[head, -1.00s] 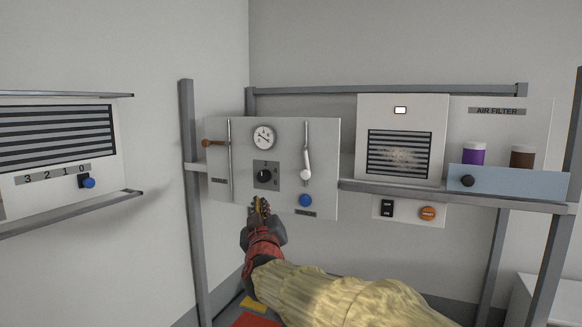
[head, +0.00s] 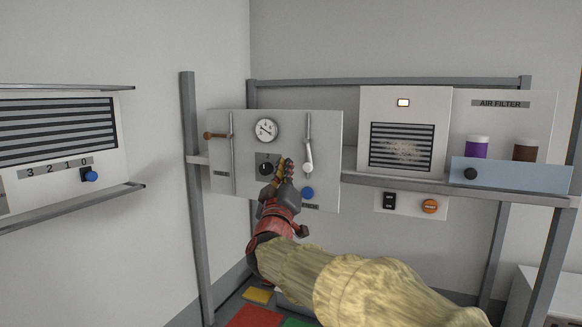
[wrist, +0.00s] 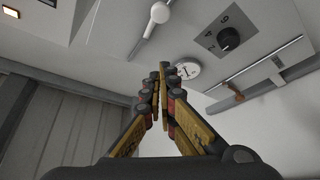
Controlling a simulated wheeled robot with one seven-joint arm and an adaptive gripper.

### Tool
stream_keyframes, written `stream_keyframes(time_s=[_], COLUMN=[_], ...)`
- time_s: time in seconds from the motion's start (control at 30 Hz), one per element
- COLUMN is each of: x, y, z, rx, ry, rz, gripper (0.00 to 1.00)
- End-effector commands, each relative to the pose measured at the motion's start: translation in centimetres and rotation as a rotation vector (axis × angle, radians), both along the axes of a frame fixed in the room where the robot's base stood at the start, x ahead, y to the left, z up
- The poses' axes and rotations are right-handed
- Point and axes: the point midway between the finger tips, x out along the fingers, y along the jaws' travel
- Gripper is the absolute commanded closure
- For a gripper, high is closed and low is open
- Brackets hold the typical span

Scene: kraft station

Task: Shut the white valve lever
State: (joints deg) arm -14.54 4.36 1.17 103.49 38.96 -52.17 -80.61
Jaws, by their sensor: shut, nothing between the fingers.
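The white valve lever (head: 308,154) hangs down along a thin vertical pipe on the right half of the pale panel (head: 222,120). Its round white knob is at the lower end. In the wrist view the lever's knob (wrist: 160,13) is at the top, ahead of the fingers and slightly left of them. My gripper (head: 284,165) is in front of the panel, between the black dial and the white lever, left of the lever in the head view. Its fingers (wrist: 160,70) are shut and empty. I cannot tell whether it touches the panel; it looks apart from the lever.
The panel also has a gauge (head: 265,130), a black dial (head: 266,167), a brown-handled lever (head: 215,135) on the left pipe and a blue knob (head: 308,193) below the white lever. A steel post (head: 188,130) stands left. A shelf edge (head: 400,182) runs right.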

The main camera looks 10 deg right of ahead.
Motion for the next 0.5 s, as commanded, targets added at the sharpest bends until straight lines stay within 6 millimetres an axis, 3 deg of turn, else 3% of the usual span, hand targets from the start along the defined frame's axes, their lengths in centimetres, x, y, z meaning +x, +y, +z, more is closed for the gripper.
stream_keyframes(time_s=[0.3, 0.5], x=[5.2, 7.5], y=[-1.7, -2.7], z=[2.4, 3.1], rx=[0.000, 0.000], ry=[0.000, 0.001], rz=[-0.002, -0.001], gripper=[1.00, 1.00])
